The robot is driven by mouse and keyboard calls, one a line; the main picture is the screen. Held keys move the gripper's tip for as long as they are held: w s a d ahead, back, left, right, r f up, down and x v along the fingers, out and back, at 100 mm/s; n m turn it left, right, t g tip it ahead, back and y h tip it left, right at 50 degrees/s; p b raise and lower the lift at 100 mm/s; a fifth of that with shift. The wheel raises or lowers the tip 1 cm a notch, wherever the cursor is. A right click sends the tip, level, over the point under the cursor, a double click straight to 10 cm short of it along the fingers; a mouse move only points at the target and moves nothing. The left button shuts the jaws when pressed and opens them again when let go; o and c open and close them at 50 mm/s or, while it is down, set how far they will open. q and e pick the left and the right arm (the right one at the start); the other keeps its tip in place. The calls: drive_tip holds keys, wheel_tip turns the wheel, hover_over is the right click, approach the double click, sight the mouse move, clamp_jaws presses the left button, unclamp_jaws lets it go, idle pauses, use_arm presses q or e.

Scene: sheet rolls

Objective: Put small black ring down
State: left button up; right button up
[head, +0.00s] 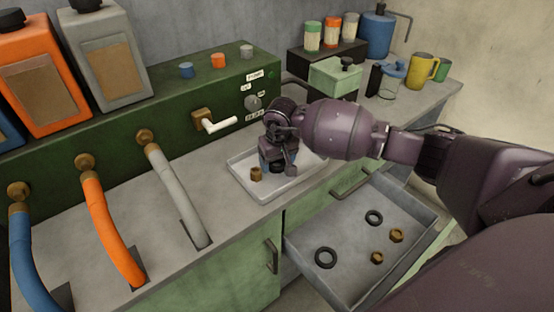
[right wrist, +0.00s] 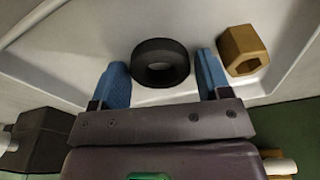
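The small black ring (head: 278,168) is at the light grey tray (head: 262,194) on the counter, right under my right gripper (head: 278,164). In the right wrist view the ring (right wrist: 160,62) sits between the tips of the two blue fingers, with narrow gaps at its sides. My right gripper (right wrist: 162,78) looks open around it. The ring seems to rest on the tray floor, though contact underneath is hidden. A brass nut (head: 256,174) stands in the tray to the left; in the right wrist view the nut (right wrist: 243,50) is beside the right finger. My left gripper is out of view.
An open drawer (head: 300,243) below holds two black rings (head: 325,257) (head: 374,217) and two brass nuts (head: 376,257) (head: 397,235). A green panel with a white-handled tap (head: 218,125) stands behind the tray. A green box (head: 335,80) is at the back right.

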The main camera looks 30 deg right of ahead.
sight(280, 165)
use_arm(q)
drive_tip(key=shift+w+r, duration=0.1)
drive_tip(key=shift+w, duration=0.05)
use_arm(e)
drive_tip(key=shift+r, duration=0.5)
use_arm(q)
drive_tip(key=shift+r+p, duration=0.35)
drive_tip(key=shift+p, duration=0.25)
use_arm(e)
wheel_tip(280, 165, up, 11)
drive_tip(key=s, duration=0.1)
drive_tip(key=shift+s+r, duration=0.15)
drive_tip(key=shift+s, duration=0.15)
